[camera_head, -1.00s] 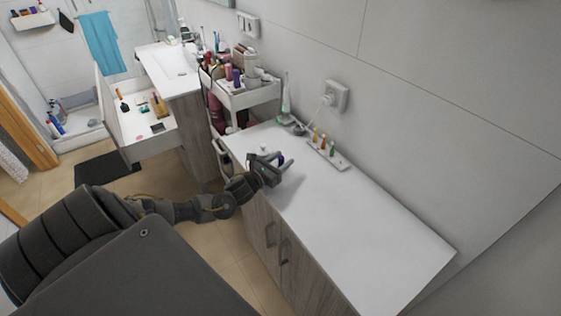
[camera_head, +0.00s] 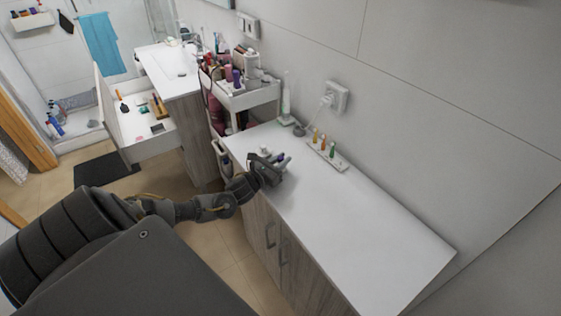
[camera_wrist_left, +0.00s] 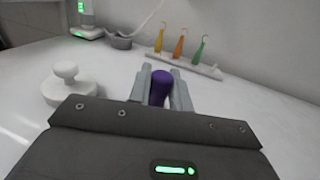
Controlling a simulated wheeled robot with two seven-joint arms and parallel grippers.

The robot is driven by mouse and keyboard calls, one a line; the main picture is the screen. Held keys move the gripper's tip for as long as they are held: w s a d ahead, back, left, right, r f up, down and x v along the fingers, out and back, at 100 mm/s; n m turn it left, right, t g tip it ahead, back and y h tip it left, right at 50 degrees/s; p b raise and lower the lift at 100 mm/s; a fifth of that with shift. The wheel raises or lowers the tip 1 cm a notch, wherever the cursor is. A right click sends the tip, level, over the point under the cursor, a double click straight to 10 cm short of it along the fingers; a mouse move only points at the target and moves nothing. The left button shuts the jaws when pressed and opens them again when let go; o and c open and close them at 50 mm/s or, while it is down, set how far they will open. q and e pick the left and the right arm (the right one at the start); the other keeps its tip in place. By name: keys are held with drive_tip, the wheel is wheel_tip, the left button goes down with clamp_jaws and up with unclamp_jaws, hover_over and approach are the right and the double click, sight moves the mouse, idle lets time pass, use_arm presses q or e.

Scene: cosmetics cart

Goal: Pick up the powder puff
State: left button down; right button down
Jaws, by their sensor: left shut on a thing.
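My left gripper (camera_head: 283,160) is low over the white counter, near its far left end. Its fingers are shut on a small purple object (camera_wrist_left: 160,88) with a rounded top. Only its upper part shows between the fingers in the left wrist view; the lower part is hidden. A white round piece with a knob (camera_wrist_left: 67,86) stands on the counter to the left of the gripper, apart from it. It also shows small in the head view (camera_head: 265,150). I cannot tell for sure which of these two is the powder puff. My right gripper is out of view.
A grey dish (camera_head: 299,130) and a charging toothbrush (camera_head: 286,102) stand behind. A crowded cosmetics cart (camera_head: 250,96) adjoins the counter's far end. The near counter (camera_head: 350,225) is clear.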

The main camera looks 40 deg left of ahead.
sight(280, 157)
use_arm(q)
drive_tip(key=shift+r, duration=0.3)
drive_tip(key=shift+s+a+r+b, duration=0.15)
drive_tip(key=shift+r+b, duration=0.25)
drive_tip(key=shift+r, duration=0.25)
drive_tip(key=shift+s+d+r+b, duration=0.1)
drive_tip(key=shift+r+b, duration=0.3)
drive_tip(key=shift+r, duration=0.2)
drive_tip(key=s+a+r+b, duration=0.1)
drive_tip(key=s+a+r, duration=0.4)
drive_tip(key=s+r, duration=0.4)
drive_tip(key=s, duration=0.3)
drive_tip(key=shift+a+r, duration=0.35)
drive_tip(key=shift+a, duration=0.05)
